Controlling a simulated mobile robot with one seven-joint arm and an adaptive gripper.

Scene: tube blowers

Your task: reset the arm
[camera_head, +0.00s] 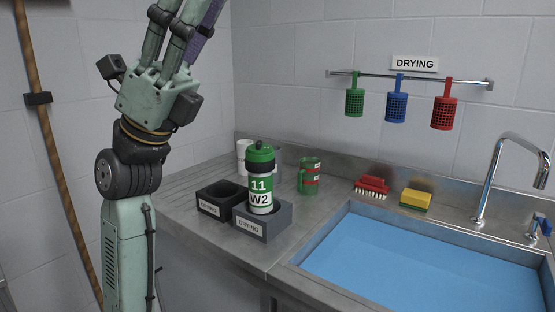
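My gripper (168,88) is raised at the upper left, with its fingers pointing up. The fingertips are cut off by the top edge of the picture, so I cannot tell whether it is open or shut. A purple strip shows beside the right finger, and I cannot tell whether it is part of the gripper. My arm stands upright below it, left of the counter and apart from everything on it.
A green mug (309,178), red brush (371,185), sponge (415,200) and water-filled sink (410,262) are to the right.

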